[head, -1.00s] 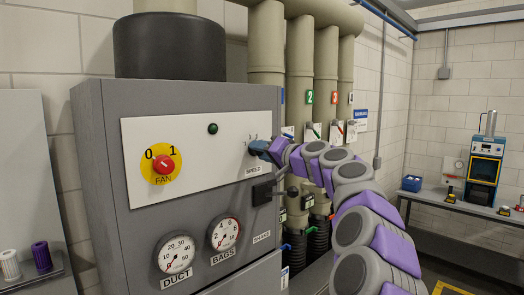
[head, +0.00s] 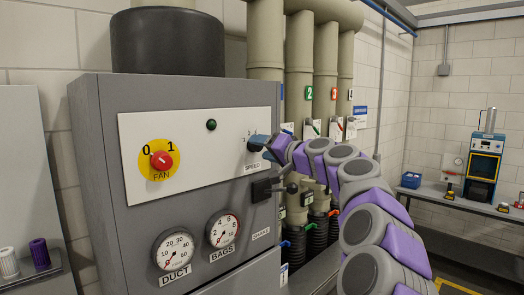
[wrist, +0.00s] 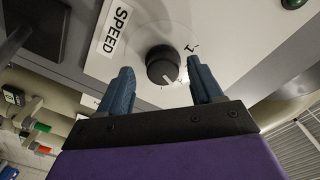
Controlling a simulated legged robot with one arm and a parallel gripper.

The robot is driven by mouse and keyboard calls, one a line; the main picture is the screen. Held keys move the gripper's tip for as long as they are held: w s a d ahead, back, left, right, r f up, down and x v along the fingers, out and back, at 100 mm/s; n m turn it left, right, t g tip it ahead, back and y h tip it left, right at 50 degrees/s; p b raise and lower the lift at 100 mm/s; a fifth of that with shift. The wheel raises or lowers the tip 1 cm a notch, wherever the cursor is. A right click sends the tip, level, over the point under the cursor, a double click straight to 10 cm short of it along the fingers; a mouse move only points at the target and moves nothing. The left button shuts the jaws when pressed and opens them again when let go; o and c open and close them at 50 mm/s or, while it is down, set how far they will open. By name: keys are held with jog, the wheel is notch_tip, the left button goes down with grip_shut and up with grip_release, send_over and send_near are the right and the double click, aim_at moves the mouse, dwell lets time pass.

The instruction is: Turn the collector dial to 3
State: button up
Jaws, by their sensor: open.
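The collector dial is a round black knob (wrist: 162,65) on a pale round plate beside the SPEED label (wrist: 115,30). It sits on the white panel (head: 200,135) of the grey cabinet. In the wrist view a numeral 1 shows at its upper right; the other marks are too small or covered to read. A small pale mark shows at the knob's lower right edge. My gripper (wrist: 160,68) is open, with one blue finger on each side of the knob; I cannot tell whether they touch it.
A red FAN switch (head: 162,160) on a yellow disc and a green lamp (head: 211,125) share the panel. Below are a black handle (head: 264,189) and the DUCT (head: 174,248) and BAGS (head: 222,229) gauges. Beige pipes (head: 299,80) stand right behind the cabinet.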

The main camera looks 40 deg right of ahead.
jog(key=s+d+b, duration=0.1)
jog(key=s+b, duration=0.1)
jog(key=s, duration=1.4)
jog(key=shift+d+b, duration=0.2)
jog(key=shift+b, duration=0.15)
jog(key=w+a+f+n+g+y+b, duration=0.2)
jog(key=a+f+n+g+y+b, duration=0.15)
jog(key=a+f, duration=0.8)
jog(key=w+a+f+n+g+y+b, duration=0.3)
jog(key=a+f, duration=0.4)
jog(key=a, duration=0.9)
jog(key=s+a+f+g+h+b, duration=0.2)
jog(key=s+a+f+g, duration=0.2)
jog(key=a+f, duration=0.4)
jog(key=s+a+f+n+g+h+b, duration=0.1)
jog(key=s+a+f+g+b, duration=0.15)
jog(key=s+f, duration=0.55)
jog(key=s+a+f+n+g+h+b, duration=0.1)
jog(key=s+a+f+g+b, duration=0.15)
jog(key=f, duration=0.85)
jog(key=s+d+f+g+h+b, duration=0.2)
jog(key=s+f+g+h+b, duration=0.1)
jog(key=s+f, duration=1.1)
jog(key=shift+s+d+f+g+b, duration=0.35)
jog(key=shift+s+g+b, duration=0.2)
jog(key=shift+s, duration=0.3)
